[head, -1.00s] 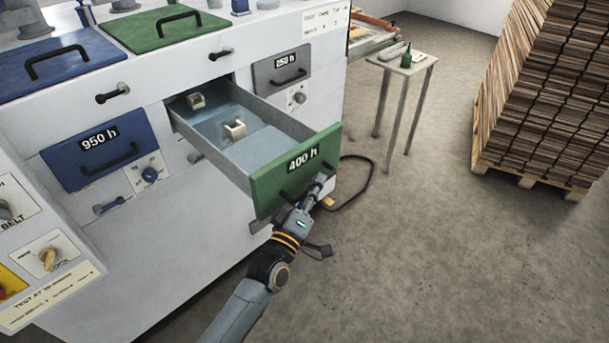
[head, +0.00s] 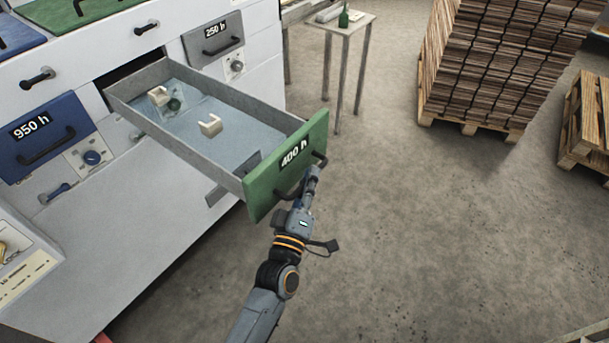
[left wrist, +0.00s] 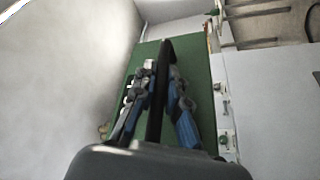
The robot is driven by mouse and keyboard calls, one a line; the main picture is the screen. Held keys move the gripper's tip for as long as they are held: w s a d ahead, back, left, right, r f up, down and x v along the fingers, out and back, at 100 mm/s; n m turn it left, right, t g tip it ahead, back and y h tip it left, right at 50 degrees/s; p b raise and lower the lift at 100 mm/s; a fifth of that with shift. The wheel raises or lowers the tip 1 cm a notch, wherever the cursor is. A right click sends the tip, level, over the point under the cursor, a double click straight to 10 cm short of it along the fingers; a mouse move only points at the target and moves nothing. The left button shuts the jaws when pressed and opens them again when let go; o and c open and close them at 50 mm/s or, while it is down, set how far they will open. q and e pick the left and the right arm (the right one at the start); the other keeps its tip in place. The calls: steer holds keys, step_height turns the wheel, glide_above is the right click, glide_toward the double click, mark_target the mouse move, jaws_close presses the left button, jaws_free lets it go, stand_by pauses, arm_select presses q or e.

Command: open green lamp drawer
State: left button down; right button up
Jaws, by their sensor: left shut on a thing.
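The green lamp drawer (head: 262,190), labelled 400 h, is pulled far out of the white machine. Its grey tray shows two pale holders and a small round dark green thing near the rear one. My left gripper (head: 312,177) is at the drawer's front, shut on its black handle (head: 320,158). In the left wrist view the blue-padded fingers (left wrist: 160,105) close from both sides on the dark handle bar (left wrist: 159,90), with the green front (left wrist: 200,75) behind. My right gripper is not in view.
The blue 950 h drawer (head: 35,150) and the grey 250 h drawer (head: 200,40) are shut. Stacked wood on a pallet (head: 470,125) is at the upper right. The floor right of the drawer is clear.

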arm_select(q)
steer(key=shift+s+d+f, duration=0.25)
steer(key=shift+d, duration=0.15)
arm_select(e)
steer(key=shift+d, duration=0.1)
arm_select(q)
steer(key=c, duration=1.4)
jaws_free()
steer(key=shift+s+d, duration=0.1)
steer(key=shift+d, duration=0.05)
steer(key=shift+o, duration=0.2)
steer(key=shift+s+d+r+h, duration=0.15)
steer(key=shift+d+h, duration=0.05)
steer(key=shift+h, duration=0.1)
steer(key=v, duration=1.2)
steer(key=shift+s+r, duration=0.15)
steer(key=shift+r, duration=0.05)
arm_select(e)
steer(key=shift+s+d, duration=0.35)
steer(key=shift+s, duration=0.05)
